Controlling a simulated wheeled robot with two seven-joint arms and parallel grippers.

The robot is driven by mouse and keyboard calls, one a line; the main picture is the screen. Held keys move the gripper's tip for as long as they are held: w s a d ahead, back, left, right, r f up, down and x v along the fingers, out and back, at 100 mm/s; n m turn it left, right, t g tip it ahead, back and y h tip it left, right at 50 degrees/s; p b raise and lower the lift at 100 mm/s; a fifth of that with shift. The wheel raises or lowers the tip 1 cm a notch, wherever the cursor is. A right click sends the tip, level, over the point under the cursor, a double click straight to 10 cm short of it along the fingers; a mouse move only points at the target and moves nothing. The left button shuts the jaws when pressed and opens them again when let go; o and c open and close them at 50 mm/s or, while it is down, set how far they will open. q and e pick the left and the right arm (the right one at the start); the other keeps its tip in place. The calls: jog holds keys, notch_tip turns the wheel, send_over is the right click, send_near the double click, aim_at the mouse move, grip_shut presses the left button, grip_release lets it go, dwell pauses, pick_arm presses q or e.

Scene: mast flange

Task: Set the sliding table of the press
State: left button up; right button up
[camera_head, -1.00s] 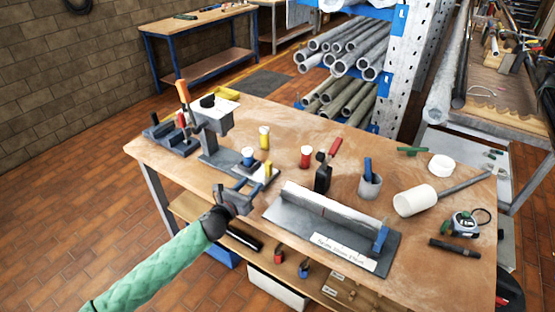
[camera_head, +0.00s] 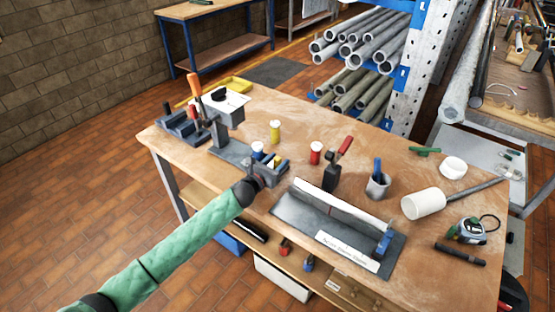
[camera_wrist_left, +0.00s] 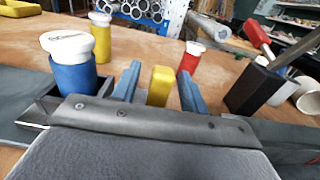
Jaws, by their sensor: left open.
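The press (camera_head: 217,128), with a grey post and an orange-handled lever (camera_head: 194,84), stands at the left end of the bench. Its flat grey base (camera_head: 229,150) runs toward my left gripper (camera_head: 275,164). A blue cylinder with a white top (camera_head: 257,149) is on this base, left of the gripper; it also shows in the left wrist view (camera_wrist_left: 75,85). A small upright yellow block (camera_wrist_left: 159,86) shows between the two blue fingers, which are open. I cannot tell whether they touch it. The gripper hides part of the base. My right gripper is not in view.
A yellow pot (camera_head: 275,131) and a red pot (camera_head: 316,153) with white lids stand behind the gripper. A black holder with a red handle (camera_head: 331,175) stands further right. A grey plate with a long bar (camera_head: 325,232) lies at the front.

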aim_at(255, 150)
pick_arm(q)
jog(key=shift+w+d, duration=0.15)
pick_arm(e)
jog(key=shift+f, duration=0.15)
